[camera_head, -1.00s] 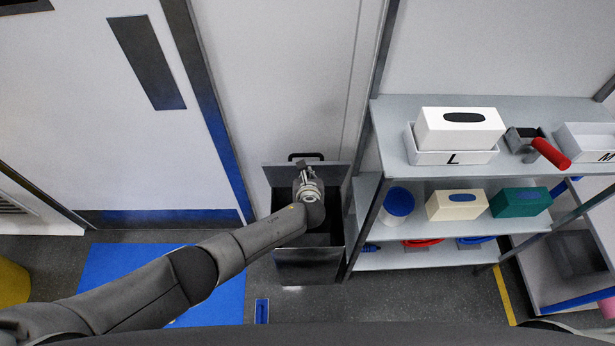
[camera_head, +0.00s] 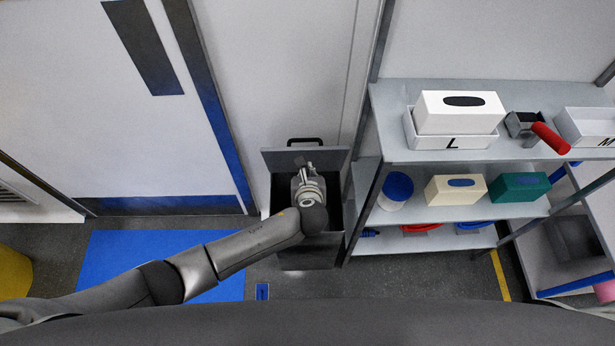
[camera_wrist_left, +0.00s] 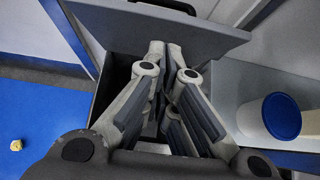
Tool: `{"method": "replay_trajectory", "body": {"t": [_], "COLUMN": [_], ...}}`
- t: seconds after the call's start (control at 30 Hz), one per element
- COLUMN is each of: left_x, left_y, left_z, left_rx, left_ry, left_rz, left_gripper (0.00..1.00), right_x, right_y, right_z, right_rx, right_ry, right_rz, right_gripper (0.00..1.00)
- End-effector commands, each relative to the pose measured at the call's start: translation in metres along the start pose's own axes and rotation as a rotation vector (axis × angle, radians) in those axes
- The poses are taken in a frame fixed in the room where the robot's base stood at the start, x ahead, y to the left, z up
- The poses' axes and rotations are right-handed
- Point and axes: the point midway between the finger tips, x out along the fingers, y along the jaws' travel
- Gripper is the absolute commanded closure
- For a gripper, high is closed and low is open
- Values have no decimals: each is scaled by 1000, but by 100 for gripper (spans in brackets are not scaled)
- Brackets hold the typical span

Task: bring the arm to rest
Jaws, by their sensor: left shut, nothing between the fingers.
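My left arm comes in from the left in the head view. My left gripper (camera_head: 304,164) is over the open dark bin, pointing toward its raised lid (camera_head: 330,157). In the left wrist view the gripper (camera_wrist_left: 166,50) has its fingers together with nothing held. The bin's front wall (camera_head: 306,259) shows below the wrist, and the arm hides part of the bin's opening. My right gripper is in neither view.
A grey shelf (camera_head: 390,152) stands right of the bin, holding a white tissue box (camera_head: 459,121), a blue-lidded tub (camera_head: 398,188) and other boxes. A blue mat (camera_head: 112,262) lies left. A small beige lump (camera_wrist_left: 16,145) shows on the mat in the left wrist view.

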Motion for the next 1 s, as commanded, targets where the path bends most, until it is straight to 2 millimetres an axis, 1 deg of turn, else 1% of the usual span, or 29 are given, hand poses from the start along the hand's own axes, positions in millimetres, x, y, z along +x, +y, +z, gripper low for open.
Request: {"method": "replay_trajectory", "body": {"t": [0.1,0.3,0.57,0.67,0.77,0.83,0.87,0.9,0.97,1.0], "left_x": [-15,-29,-32,-28,-13,1,7,14,22,25], "left_y": [0,0,0,4,17,32,40,51,70,82], "left_z": [-1,-1,0,-9,-38,-72,-90,-116,-158,-186], "left_rx": [1,1,1,-33,-160,-319,-401,-522,-712,-841], "left_ry": [0,0,0,19,80,150,184,230,296,336], "left_rz": [-2,0,1,6,23,49,66,93,144,185], "left_gripper": [100,100,100,100,100,100,100,100,100,100], "right_x": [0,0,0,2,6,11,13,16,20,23], "right_y": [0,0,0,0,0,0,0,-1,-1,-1], "right_z": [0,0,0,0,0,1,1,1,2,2], "right_rx": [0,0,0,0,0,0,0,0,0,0], "right_ry": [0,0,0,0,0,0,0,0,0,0], "right_rz": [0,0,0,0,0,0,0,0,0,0], "right_gripper": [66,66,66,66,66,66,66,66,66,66]}}
